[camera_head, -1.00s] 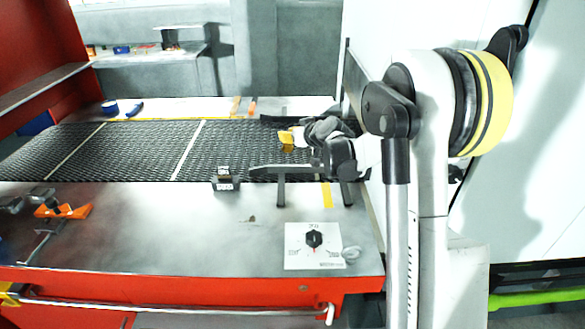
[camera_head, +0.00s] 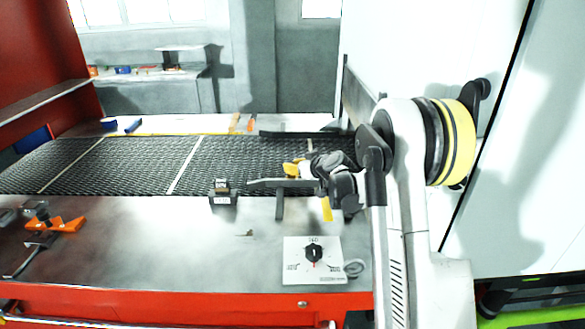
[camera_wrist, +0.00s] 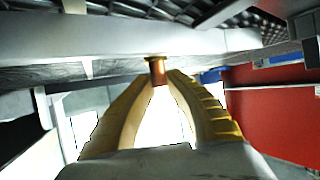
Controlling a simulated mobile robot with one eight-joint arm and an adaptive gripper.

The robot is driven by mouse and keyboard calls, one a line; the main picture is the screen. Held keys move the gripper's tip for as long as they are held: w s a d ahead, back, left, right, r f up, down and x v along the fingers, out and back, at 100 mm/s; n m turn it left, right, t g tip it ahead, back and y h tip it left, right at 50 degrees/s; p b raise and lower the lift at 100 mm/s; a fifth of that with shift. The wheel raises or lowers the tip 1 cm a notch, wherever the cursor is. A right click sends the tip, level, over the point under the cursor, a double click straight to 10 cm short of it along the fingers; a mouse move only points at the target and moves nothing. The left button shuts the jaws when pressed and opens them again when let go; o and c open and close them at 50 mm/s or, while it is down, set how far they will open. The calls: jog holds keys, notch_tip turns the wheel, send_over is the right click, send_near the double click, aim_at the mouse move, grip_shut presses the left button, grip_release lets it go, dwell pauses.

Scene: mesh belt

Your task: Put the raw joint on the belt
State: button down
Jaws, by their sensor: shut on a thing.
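The raw joint (camera_wrist: 157,70) is a small copper-coloured tube piece with a flared rim, pinched between the yellow fingertips in the wrist view. My gripper (camera_head: 294,168) is shut on it. In the head view the gripper shows over the right part of the belt, close behind the grey front bar; the joint cannot be made out there. The dark mesh belt (camera_head: 125,167) runs across the bench, with pale cross strips. Its mesh also shows at the top of the wrist view (camera_wrist: 262,22). I cannot tell whether the joint touches anything besides the fingers.
A grey bar (camera_head: 265,182) on posts stands along the belt's front edge. A small black block (camera_head: 222,196) stands left of it. A dial panel (camera_head: 313,260) lies on the bench front. Orange clamps (camera_head: 58,224) are at left. A white wall closes the right side.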

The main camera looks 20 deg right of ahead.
jog(key=c, duration=1.8)
grip_release()
jog(key=shift+f, duration=0.15)
jog(key=o, duration=0.4)
jog(key=shift+c, duration=0.2)
